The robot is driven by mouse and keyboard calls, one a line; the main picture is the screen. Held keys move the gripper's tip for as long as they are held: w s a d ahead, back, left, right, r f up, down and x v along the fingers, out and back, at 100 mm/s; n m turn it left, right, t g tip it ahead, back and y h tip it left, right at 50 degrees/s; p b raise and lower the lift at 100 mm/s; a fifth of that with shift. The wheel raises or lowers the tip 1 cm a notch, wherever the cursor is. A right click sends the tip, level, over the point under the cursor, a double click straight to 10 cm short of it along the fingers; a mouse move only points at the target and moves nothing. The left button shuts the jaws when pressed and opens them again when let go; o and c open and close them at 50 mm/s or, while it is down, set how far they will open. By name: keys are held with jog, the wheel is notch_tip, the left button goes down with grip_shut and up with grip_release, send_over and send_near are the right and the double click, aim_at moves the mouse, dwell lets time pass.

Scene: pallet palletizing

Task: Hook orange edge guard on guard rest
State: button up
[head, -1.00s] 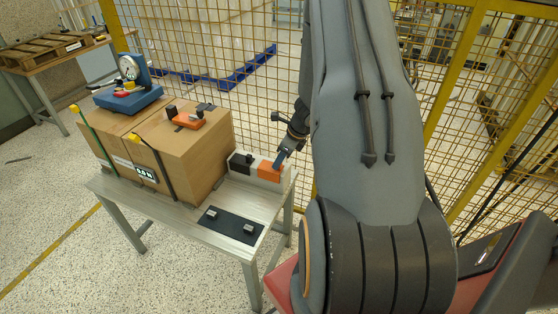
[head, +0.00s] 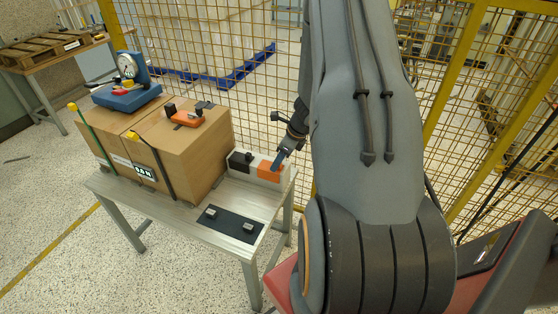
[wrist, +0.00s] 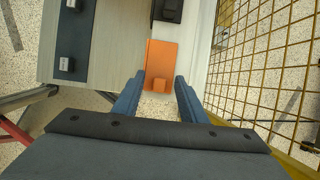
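The orange edge guard (head: 270,171) is on the white guard rest (head: 261,157), at the right end of the metal table, beside a black guard (head: 240,162). In the wrist view the orange guard (wrist: 161,57) lies along the pale rest (wrist: 198,45), with its small raised tab toward me. My gripper (wrist: 159,78) is open, its two blue fingers on either side of the tab with visible gaps. In the head view my gripper (head: 281,160) is at the orange guard. How the guard's far side sits on the rest is hidden.
Two strapped cardboard boxes (head: 188,160) fill the table's left part. An orange tool (head: 186,119) and a blue scale-like device (head: 127,97) are on top. A dark plate (head: 230,225) with two small blocks lies in front. A yellow mesh fence (head: 215,60) stands close behind.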

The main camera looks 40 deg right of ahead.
jog(key=shift+r, duration=0.1)
jog(key=shift+r+p, duration=2.7)
jog(key=shift+r, duration=0.25)
jog(key=s+a+r+n+g+b, duration=0.1)
jog(key=s+a+r+n, duration=0.1)
jog(key=a+r+n, duration=0.5)
jog(key=s+a+r+n+g, duration=0.1)
jog(key=s+a+r+n, duration=0.1)
jog(key=a+r+n, duration=0.5)
jog(key=s+a+r+n+h, duration=0.1)
jog(key=s+a+r+n, duration=0.1)
jog(key=s+a+n, duration=0.4)
jog(key=s+a+r+n+h+b, duration=0.1)
jog(key=s+a+r+n, duration=0.1)
jog(key=s+a+n, duration=0.4)
jog(key=s+n, duration=0.1)
jog(key=n, duration=0.3)
jog(key=shift+r+g, duration=0.3)
jog(key=shift+r, duration=0.05)
